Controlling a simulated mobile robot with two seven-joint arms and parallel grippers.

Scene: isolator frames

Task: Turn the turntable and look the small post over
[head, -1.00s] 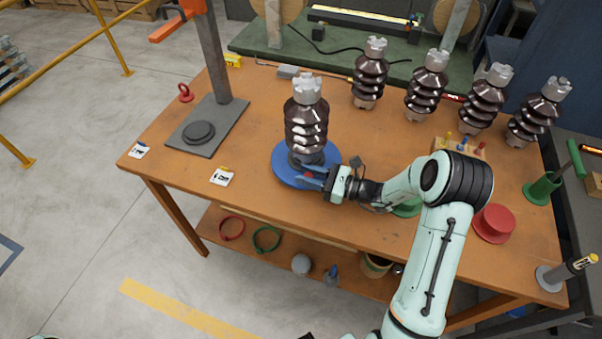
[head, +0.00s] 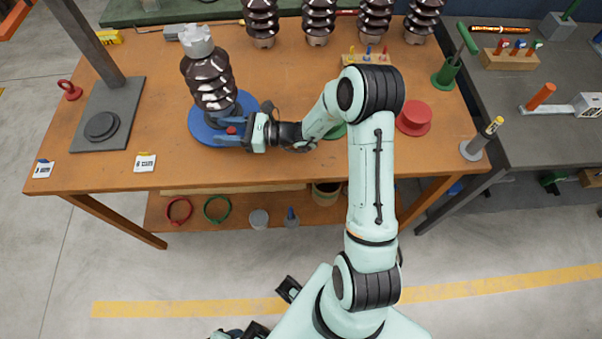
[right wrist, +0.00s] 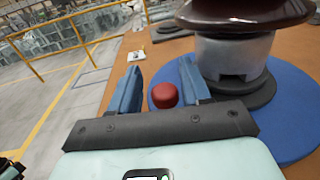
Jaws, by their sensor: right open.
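The small post (head: 209,79), brown and ribbed with a grey top fitting, stands on the blue turntable (head: 205,131) on the wooden table. Its grey foot shows in the right wrist view (right wrist: 235,55). My right gripper (head: 236,131) is at the turntable's near right edge. In the right wrist view its two blue fingers (right wrist: 158,88) are apart, with the turntable's red knob (right wrist: 164,95) between them. I cannot tell whether either finger touches the knob. Dark parts at the bottom of the head view may be my left gripper; its jaws cannot be made out.
Several similar brown posts (head: 318,20) stand along the table's back. A grey stand (head: 108,110) is at left. A red flanged piece (head: 414,115) and a green holder (head: 445,73) are at right. Two small cards lie front left. The near front edge is mostly clear.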

